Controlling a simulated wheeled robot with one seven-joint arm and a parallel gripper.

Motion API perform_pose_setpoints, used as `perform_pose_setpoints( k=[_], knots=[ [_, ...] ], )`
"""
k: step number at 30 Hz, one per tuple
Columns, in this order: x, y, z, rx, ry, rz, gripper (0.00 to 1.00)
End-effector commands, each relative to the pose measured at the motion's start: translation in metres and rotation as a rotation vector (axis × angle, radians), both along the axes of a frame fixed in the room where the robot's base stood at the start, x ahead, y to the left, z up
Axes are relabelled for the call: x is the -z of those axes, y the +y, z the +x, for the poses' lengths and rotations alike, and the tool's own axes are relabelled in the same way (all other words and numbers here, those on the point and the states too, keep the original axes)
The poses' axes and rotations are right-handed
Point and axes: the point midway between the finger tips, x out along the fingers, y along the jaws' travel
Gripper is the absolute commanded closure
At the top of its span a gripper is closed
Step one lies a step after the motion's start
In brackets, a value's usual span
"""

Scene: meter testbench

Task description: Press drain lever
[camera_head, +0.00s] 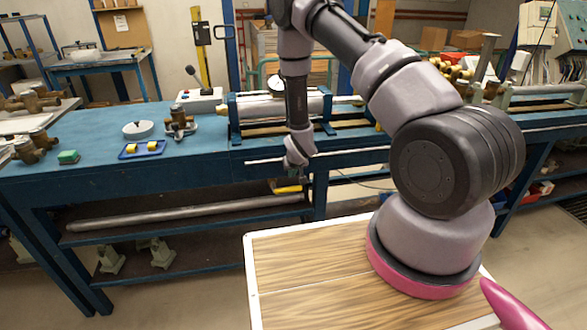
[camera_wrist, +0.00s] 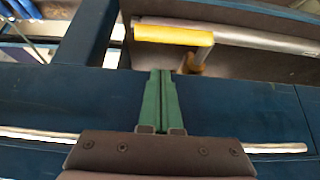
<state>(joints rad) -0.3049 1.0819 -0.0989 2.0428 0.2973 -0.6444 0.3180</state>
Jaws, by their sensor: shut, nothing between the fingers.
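A yellow handle (camera_head: 288,189), which looks like the drain lever, sits just below the front edge of the blue bench, under my gripper. In the wrist view the yellow handle (camera_wrist: 172,35) lies beyond my fingertips, with a short bracket below its right end. My gripper (camera_wrist: 161,74) has green fingers that are shut together and empty. The fingertips point at the handle and appear just short of it in the picture; I cannot tell whether they touch. In the head view my gripper (camera_head: 301,172) hangs at the bench front, its fingers too small to make out.
The blue bench (camera_head: 95,127) carries a blue tray (camera_head: 142,149) with yellow pieces, a green block (camera_head: 68,156) and brass fittings (camera_head: 35,144). A thin silver rod (camera_head: 265,161) runs along the bench front. A long grey pipe (camera_head: 170,212) lies on the lower shelf.

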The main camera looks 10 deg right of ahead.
Motion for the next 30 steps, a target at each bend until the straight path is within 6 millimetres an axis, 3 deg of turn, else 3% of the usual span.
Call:
perform_pose_setpoints(
  k=[3,9,30],
  knots=[
    [0.020,0.000,-0.007,-0.002,0.005,-0.001,1.00],
    [0.034,0.000,-0.009,-0.001,0.002,-0.001,1.00],
    [0.038,-0.003,-0.010,0.001,0.002,0.049,1.00]
  ],
)
